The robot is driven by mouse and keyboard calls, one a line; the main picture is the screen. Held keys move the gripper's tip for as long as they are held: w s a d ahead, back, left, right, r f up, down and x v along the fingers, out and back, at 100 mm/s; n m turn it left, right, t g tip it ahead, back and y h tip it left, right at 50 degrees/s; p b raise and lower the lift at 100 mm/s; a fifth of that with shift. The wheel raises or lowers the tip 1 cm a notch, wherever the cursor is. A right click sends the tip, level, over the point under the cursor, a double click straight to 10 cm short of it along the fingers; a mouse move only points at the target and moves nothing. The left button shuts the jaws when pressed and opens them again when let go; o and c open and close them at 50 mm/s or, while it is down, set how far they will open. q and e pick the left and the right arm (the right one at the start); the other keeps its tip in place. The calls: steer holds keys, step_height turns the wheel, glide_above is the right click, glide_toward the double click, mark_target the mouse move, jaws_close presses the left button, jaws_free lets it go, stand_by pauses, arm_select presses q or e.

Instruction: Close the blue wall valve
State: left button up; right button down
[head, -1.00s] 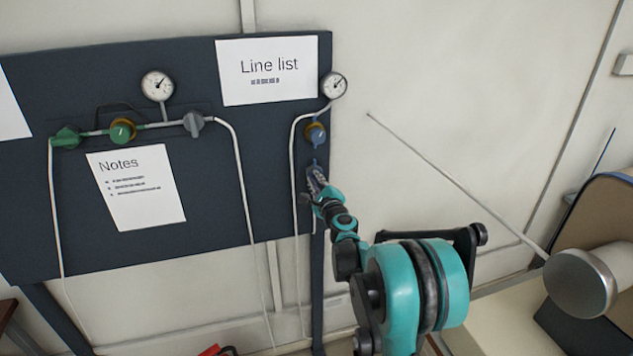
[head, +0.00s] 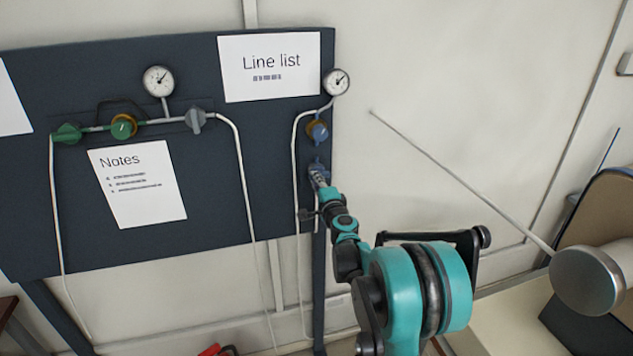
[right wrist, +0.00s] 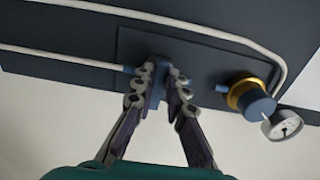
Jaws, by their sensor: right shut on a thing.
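The blue wall valve (head: 316,165) is on the right edge of the dark panel, below a blue knob with a yellow ring. My right gripper (head: 318,174) reaches up to it from below right, with its fingers at the valve. In the right wrist view the two fingers (right wrist: 159,80) lie on either side of the blue valve handle (right wrist: 156,88) and are shut on it. The fingers hide part of the handle, so its exact angle is hard to read. My left gripper is not in view.
The blue knob with the yellow ring (head: 317,131) and a gauge (head: 336,82) sit just above the valve. White tubing (head: 295,170) runs close on its left. Green valve (head: 67,133) and grey valve (head: 195,120) are farther left.

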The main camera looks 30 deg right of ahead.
steer(key=shift+a+f, duration=0.1)
stand_by(0.4)
steer(key=c, duration=1.5)
jaws_free()
steer(key=shift+c, duration=0.2)
steer(key=shift+s, duration=0.1)
steer(key=v, duration=1.2)
